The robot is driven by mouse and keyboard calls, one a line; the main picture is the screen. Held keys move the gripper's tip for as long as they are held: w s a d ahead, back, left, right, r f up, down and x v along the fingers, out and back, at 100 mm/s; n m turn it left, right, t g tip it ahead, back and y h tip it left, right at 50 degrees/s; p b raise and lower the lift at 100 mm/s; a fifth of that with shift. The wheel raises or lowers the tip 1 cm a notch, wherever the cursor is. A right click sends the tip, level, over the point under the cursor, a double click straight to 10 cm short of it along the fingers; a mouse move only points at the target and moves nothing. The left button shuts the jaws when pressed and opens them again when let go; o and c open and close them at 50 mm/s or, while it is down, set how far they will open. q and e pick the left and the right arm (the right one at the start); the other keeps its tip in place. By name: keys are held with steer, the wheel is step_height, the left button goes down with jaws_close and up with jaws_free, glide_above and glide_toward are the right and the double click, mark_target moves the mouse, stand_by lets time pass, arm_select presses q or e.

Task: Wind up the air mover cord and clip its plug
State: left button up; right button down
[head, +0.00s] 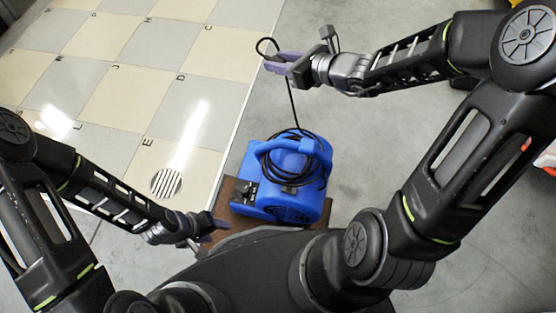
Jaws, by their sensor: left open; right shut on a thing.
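The blue air mover (283,203) stands on a brown platform in the middle of the head view. Its black cord (293,110) lies in loops around the handle on top, and one length runs up from there to my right gripper. My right gripper (272,62) is above and beyond the air mover, shut on the cord, with a small loop of cord sticking out past the fingers. I cannot make out the plug. My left gripper (222,226) is open and empty, low at the left side of the air mover, close to the platform.
The brown platform (227,190) shows at the left of the air mover. A checkered tile floor with letters (140,88) and a round drain grate (166,183) lies at the left. Bare grey concrete (350,135) is clear to the right of the air mover.

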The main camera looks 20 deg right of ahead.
arm_select(q)
step_height(320, 180, down, 11)
steer(key=w+a+b, duration=0.1)
steer(key=w+b, duration=0.1)
steer(key=b, duration=0.7)
steer(key=shift+f+t, duration=0.2)
steer(key=shift+t, duration=0.1)
arm_select(e)
steer(key=s+a+f+n+g+y, duration=0.2)
steer(key=s+a+f, duration=0.1)
steer(key=s+f, duration=0.5)
steer(key=s+a+f+n+g+y, duration=0.2)
steer(key=s+f, duration=0.6)
steer(key=f, duration=0.5)
steer(key=shift+s+a+f+n, duration=0.2)
steer(key=shift+a+f+n, duration=0.1)
steer(key=shift+a+n, duration=0.4)
steer(key=shift+d, duration=0.1)
